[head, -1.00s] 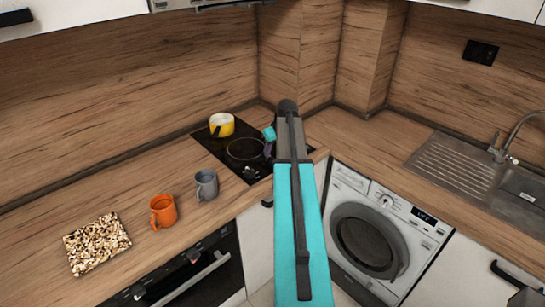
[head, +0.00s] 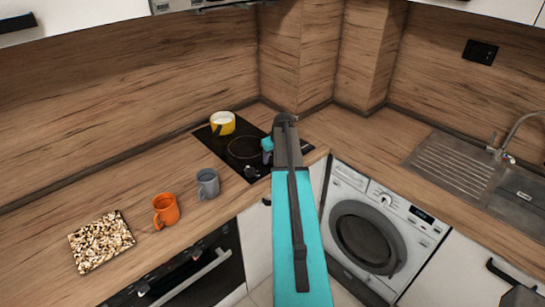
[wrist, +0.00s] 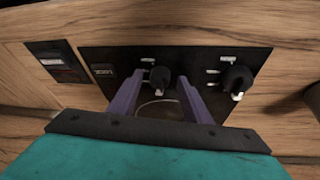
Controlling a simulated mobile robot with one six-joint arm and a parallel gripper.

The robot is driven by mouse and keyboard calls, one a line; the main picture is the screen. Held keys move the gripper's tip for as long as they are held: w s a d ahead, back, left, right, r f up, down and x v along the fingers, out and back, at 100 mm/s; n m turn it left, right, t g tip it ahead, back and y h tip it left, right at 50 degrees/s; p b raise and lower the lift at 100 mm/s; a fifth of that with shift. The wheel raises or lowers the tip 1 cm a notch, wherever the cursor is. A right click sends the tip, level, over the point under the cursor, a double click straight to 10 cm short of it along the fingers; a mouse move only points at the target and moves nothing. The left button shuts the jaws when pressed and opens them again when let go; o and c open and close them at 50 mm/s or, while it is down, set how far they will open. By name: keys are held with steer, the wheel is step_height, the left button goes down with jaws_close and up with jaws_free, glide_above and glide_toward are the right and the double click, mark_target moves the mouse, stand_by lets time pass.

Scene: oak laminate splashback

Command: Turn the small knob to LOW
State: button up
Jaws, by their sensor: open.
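In the wrist view, a dark control panel (wrist: 95,55) carries two dark knobs with pale marks beside them. The left knob (wrist: 160,78) looks smaller than the right knob (wrist: 237,80). My gripper (wrist: 161,78) is open, with its purple fingers on either side of the smaller knob in the picture. I cannot tell whether they touch it. The printed labels are too small to read. In the head view, my arm hides most of the gripper over the right side of the black hob (head: 212,142).
A yellow pot (head: 222,123) stands at the back of the hob. A grey mug (head: 208,184), an orange mug (head: 166,210) and a speckled board (head: 101,242) are on the counter to the left. The counter (head: 365,138) between hob and sink is clear.

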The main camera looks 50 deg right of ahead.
steer(key=c, duration=1)
steer(key=shift+c, duration=0.2)
steer(key=shift+f+m+b, duration=0.1)
steer(key=shift+m+b, duration=0.4)
steer(key=shift+b, duration=0.15)
steer(key=shift+a+m+h+b, duration=0.1)
steer(key=shift+m+h+b, duration=0.3)
steer(key=shift+m+b, duration=0.1)
steer(key=m+g+b, duration=0.1)
steer(key=m+b, duration=0.1)
steer(key=shift+w+a+m+h, duration=0.1)
steer(key=shift+w+m+h, duration=0.05)
steer(key=shift+m+h, duration=0.2)
steer(key=shift+w+a+m+g+h+b, duration=0.1)
steer(key=shift+m+g+h+b, duration=0.3)
steer(key=shift+m+b, duration=0.7)
steer(key=shift+w+m+g+h+b, duration=0.1)
steer(key=shift+m+g+h+b, duration=0.4)
steer(key=shift+m, duration=0.85)
steer(key=shift+y, duration=0.25)
